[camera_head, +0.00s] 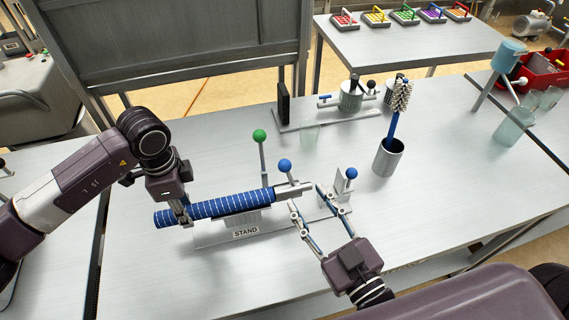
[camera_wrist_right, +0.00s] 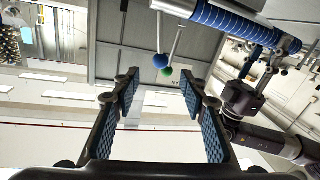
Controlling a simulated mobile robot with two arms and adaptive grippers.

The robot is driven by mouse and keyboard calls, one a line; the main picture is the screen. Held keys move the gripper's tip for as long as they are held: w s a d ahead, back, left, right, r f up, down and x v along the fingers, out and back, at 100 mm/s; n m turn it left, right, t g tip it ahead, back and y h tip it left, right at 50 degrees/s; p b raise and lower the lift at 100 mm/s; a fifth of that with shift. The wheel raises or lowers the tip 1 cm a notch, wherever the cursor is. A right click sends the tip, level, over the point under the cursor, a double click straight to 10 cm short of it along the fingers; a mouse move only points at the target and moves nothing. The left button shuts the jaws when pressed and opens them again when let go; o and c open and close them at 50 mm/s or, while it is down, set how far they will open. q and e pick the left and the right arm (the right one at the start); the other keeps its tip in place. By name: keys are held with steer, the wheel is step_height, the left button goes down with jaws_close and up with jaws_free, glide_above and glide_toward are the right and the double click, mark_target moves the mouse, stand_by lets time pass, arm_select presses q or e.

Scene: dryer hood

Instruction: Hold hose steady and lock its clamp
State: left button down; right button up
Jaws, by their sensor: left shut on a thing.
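The blue hose (camera_head: 225,206) with pale stripes lies along the stand (camera_head: 246,231), its right end at a grey metal fitting (camera_head: 293,189). My left gripper (camera_head: 184,217) is shut on the hose near its left end. A lever with a blue ball (camera_head: 285,166) rises beside the fitting, and one with a green ball (camera_head: 260,135) stands behind the hose. Which lever belongs to the clamp is unclear. My right gripper (camera_head: 308,195) is open and empty, just right of the fitting. In the right wrist view, the hose (camera_wrist_right: 235,22) crosses the upper right, beyond the open fingers.
Another blue ball (camera_head: 351,173) sits on a bracket right of my right gripper. A metal cup (camera_head: 388,158) with a brush stands further right. The front of the table is mostly clear.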

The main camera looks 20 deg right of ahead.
mark_target(288, 171)
steer(key=x, duration=1.1)
steer(key=shift+w+a, duration=0.1)
steer(key=shift+w, duration=0.1)
jaws_close()
